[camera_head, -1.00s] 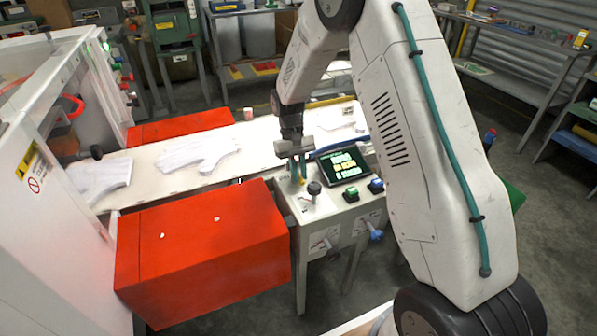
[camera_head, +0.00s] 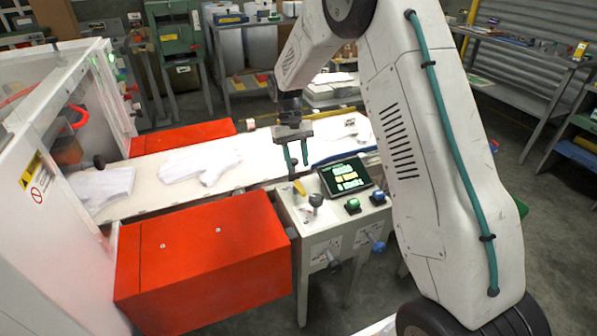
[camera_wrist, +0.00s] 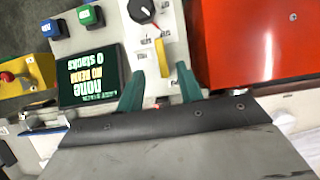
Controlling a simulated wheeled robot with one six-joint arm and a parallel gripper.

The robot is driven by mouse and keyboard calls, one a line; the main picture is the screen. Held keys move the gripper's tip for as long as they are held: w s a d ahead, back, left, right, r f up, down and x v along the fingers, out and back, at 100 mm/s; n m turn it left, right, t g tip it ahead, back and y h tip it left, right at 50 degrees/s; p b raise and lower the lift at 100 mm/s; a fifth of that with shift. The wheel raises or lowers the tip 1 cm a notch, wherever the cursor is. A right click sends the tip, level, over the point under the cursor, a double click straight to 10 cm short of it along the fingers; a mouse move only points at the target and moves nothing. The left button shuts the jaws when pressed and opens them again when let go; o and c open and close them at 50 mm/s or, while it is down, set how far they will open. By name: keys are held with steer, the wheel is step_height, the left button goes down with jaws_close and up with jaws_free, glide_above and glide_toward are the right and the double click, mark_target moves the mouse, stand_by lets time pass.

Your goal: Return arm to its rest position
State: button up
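My gripper (camera_head: 297,160) hangs at the end of my arm, above the control panel (camera_head: 322,222) and the near edge of the white conveyor. Its two green fingers point down and stand apart with a gap between them. Nothing shows between them. In the wrist view my gripper (camera_wrist: 159,85) is also open and empty. A yellow lever (camera_wrist: 162,60) on the panel shows beyond the fingertips, and I see no contact with it. My arm is bent, with its large white link filling the right of the head view.
The panel carries a screen (camera_head: 345,176), a green button (camera_head: 353,205), a blue button (camera_head: 378,198) and a black knob (camera_head: 316,200). A red box (camera_head: 200,255) stands left of it. White glove shapes (camera_head: 200,163) lie on the conveyor (camera_head: 255,160). Shelves (camera_head: 525,85) stand at the right.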

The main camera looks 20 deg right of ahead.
steer(key=shift+w+r, duration=0.15)
steer(key=shift+r, duration=0.15)
steer(key=shift+s+f, duration=0.15)
steer(key=shift+s, duration=0.05)
steer(key=s, duration=0.3)
steer(key=shift+s+a+g, duration=0.1)
steer(key=shift+s+g, duration=0.2)
steer(key=shift+s, duration=0.05)
steer(key=s+r+t, duration=0.2)
steer(key=s+r, duration=0.4)
steer(key=s, duration=0.5)
steer(key=s+r+t, duration=0.2)
steer(key=s+r, duration=0.5)
steer(key=s, duration=0.4)
steer(key=s+a+r+t, duration=0.1)
steer(key=s+r, duration=0.5)
steer(key=s, duration=0.6)
steer(key=shift+r+t, duration=0.3)
steer(key=shift+t, duration=0.4)
